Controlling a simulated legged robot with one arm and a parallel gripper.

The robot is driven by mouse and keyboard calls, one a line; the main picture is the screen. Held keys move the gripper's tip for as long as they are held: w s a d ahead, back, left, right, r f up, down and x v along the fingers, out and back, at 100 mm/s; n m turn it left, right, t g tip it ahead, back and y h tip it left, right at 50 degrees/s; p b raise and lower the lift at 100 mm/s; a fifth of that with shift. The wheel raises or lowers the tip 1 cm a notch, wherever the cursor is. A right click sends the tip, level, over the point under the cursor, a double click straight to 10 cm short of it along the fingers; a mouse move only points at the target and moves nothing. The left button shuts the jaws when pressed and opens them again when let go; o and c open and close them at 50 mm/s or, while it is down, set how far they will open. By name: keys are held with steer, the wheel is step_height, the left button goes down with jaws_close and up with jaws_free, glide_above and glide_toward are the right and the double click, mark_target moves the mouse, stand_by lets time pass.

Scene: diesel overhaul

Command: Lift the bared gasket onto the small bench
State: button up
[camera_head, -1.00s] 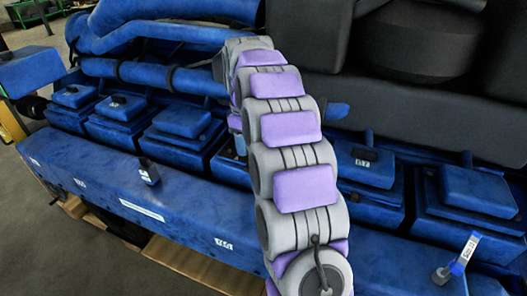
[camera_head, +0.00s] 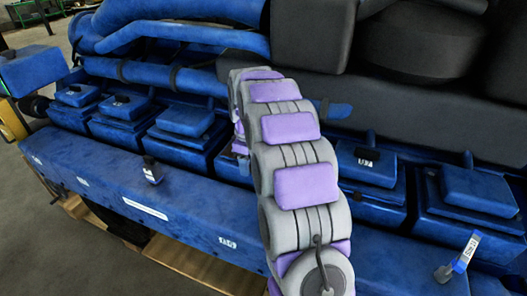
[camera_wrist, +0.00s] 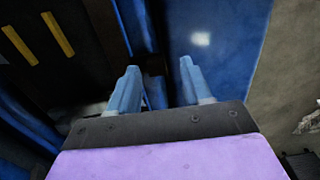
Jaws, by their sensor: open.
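My gripper (camera_wrist: 160,88) shows in the wrist view with its two pale blue fingers apart and nothing between them. A blue surface lies beyond the fingers, with a dark gap between the fingertips. In the head view my arm reaches over the blue engine (camera_head: 185,205), and its far end with the gripper is hidden behind the arm links. I cannot make out the gasket in either view. A green bench (camera_head: 35,10) stands in the far top left of the head view; I cannot tell whether it is the small bench.
Blue covers (camera_head: 185,122) line the engine's side above a long ledge. A small tagged fitting (camera_head: 152,170) stands on the ledge, and another tagged fitting (camera_head: 458,260) is at the right. Large black housings (camera_head: 415,45) rise behind. Open floor (camera_head: 40,235) lies at left.

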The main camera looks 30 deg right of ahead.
steer(key=shift+a, duration=0.15)
steer(key=shift+c, duration=1.2)
steer(key=shift+d, duration=0.65)
steer(key=c, duration=0.4)
jaws_close()
steer(key=shift+a, duration=0.1)
steer(key=shift+a, duration=0.1)
